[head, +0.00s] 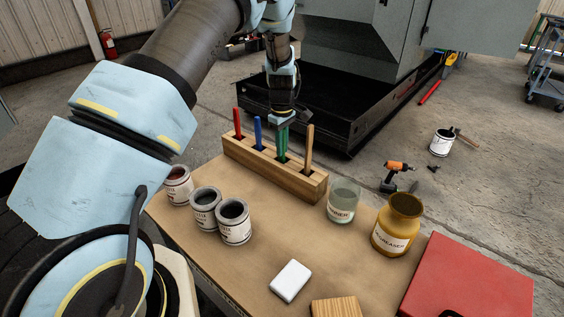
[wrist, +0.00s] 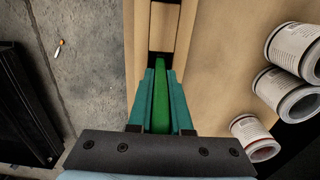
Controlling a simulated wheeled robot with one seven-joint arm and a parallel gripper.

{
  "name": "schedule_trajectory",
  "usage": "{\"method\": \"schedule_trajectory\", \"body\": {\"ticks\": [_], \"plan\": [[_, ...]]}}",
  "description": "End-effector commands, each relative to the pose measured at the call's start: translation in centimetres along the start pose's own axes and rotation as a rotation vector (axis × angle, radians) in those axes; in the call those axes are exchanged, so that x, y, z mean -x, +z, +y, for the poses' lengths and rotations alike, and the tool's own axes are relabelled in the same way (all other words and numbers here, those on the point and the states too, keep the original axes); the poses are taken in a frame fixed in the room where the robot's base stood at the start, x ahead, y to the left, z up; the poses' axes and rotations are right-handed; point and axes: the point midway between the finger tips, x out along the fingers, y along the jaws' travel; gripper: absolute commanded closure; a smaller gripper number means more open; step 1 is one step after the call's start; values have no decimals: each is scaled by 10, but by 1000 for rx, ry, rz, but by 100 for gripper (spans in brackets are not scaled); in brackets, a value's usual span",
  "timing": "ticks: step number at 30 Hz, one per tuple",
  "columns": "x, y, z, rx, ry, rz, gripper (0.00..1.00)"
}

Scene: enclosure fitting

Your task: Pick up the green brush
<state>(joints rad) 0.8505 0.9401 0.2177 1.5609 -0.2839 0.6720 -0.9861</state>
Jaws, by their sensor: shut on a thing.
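The green brush (head: 282,143) stands upright in a slot of the wooden holder (head: 301,182) on the table. My gripper (head: 283,126) is above the holder and shut on the upper part of the green brush. In the wrist view, the green brush (wrist: 161,108) lies between the teal fingers of my gripper (wrist: 161,88). Its lower end is hidden in the holder. A red brush (head: 237,121) and a blue brush (head: 258,133) stand to its left, and a tan brush (head: 308,148) stands to its right.
Several paint cans (head: 234,222) stand at the table's left. A glass jar (head: 342,200) and an amber degreaser jar (head: 397,225) are to the right. A white block (head: 290,281), a wooden block (head: 336,307) and a red box (head: 468,280) are near the front. The middle of the table is clear.

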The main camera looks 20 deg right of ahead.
Motion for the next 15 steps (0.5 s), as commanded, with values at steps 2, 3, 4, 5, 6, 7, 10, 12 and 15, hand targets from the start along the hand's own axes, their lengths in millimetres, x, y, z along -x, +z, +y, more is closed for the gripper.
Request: {"method": "schedule_trajectory", "body": {"ticks": [2,3,4,5,6,7,10,12,15], "plan": [[0,0,0,0,0,0,100],[0,0,0,0,0,0,100],[0,0,0,0,0,0,100],[0,0,0,0,0,0,100],[0,0,0,0,0,0,100],[0,0,0,0,0,0,100],[0,0,0,0,1,0,100],[1,0,0,0,1,0,100],[6,0,1,0,3,1,100]]}}
